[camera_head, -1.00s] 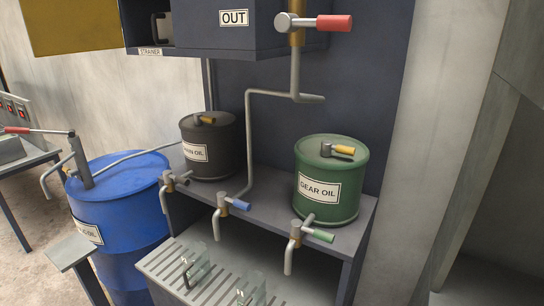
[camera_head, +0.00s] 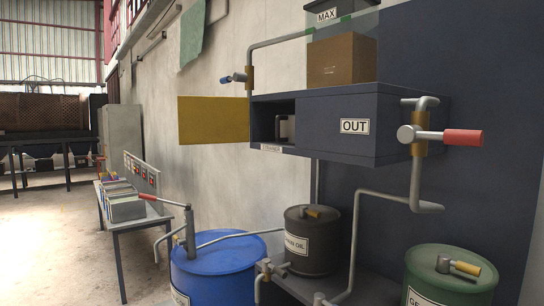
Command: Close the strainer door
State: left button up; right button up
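The strainer door is the yellow panel (camera_head: 213,120), standing open to the left of the dark blue strainer box (camera_head: 376,125). The box's front opening (camera_head: 271,123) is uncovered, and a small grey part with a handle (camera_head: 285,128) shows inside. A small strainer label (camera_head: 272,148) sits on the edge below the opening. Neither of my grippers shows in the head view.
An OUT valve with a red handle (camera_head: 463,137) juts out at the right. A blue-handled valve (camera_head: 236,78) is above the door. Below stand a blue drum (camera_head: 225,270), a dark drum (camera_head: 312,243) and a green drum (camera_head: 450,282). A table (camera_head: 131,222) is left.

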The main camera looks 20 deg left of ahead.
aim_at(202, 120)
jog(key=j+z, duration=0.15)
jog(key=z, duration=0.35)
jog(key=j+z, duration=0.2)
jog(key=z, duration=0.25)
jog(key=j+z, duration=0.15)
jog(key=j, duration=0.25)
jog(key=j+z, duration=0.2)
jog(key=j, duration=0.2)
jog(key=k+j+z, duration=0.15)
jog(key=j, duration=0.25)
jog(key=j+z, duration=0.15)
jog(key=j, duration=0.25)
jog(key=k+j+z, duration=0.15)
jog(key=j, duration=0.2)
jog(key=k+j+z, duration=0.2)
jog(key=j, duration=0.2)
jog(key=k+j, duration=0.15)
jog(key=j, duration=0.25)
jog(key=k+j, duration=0.15)
jog(key=j, duration=0.2)
jog(key=k+j, duration=0.15)
jog(key=j, duration=0.25)
jog(key=k+j, duration=0.2)
jog(key=j, duration=0.2)
jog(key=k+j, duration=0.15)
jog(key=j, duration=0.2)
jog(key=k+j+z, duration=0.1)
jog(key=j, duration=0.3)
jog(key=k+u, duration=0.35)
jog(key=i, duration=0.1)
